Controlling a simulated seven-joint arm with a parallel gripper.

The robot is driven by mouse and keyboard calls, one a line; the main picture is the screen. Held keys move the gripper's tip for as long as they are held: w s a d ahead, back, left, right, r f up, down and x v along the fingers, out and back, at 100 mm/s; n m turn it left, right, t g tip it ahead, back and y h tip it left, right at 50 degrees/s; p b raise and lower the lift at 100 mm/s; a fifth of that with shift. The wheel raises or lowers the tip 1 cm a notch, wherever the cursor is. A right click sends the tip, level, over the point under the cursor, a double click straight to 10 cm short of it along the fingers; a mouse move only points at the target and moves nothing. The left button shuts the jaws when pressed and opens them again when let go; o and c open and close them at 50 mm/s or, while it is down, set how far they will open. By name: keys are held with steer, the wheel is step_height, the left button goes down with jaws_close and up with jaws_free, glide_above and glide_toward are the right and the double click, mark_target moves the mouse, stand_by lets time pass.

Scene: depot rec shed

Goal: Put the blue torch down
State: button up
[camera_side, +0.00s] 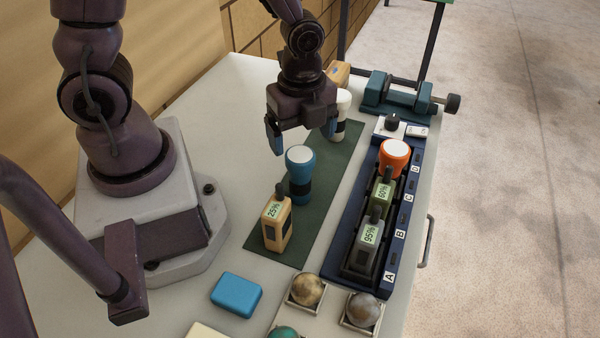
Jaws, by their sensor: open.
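The blue torch (300,187) stands upright on the dark green mat (325,205), with its wide pale-topped head up and a black band lower down. My gripper (301,134) is open and empty, pointing down just above and behind the torch's head. Its fingers are spread apart, and nothing shows between them. I cannot tell whether either finger touches the torch. A yellow handset (276,224) reading 25% stands on the mat in front of the torch. A white torch (343,103) stands at the mat's far end, partly hidden by my gripper.
A dark blue rack (386,257) lettered A to D holds an orange torch (394,158), a green handset (382,192) and a grey handset (369,240). A teal vise (398,95) sits behind it. A blue box (236,295) and boxed stones (307,289) lie in front.

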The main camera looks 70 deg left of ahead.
mark_target(300, 154)
steer(key=shift+s+f, duration=0.1)
steer(key=shift+f, duration=2.45)
steer(key=c, duration=1.5)
steer(key=shift+r, duration=0.15)
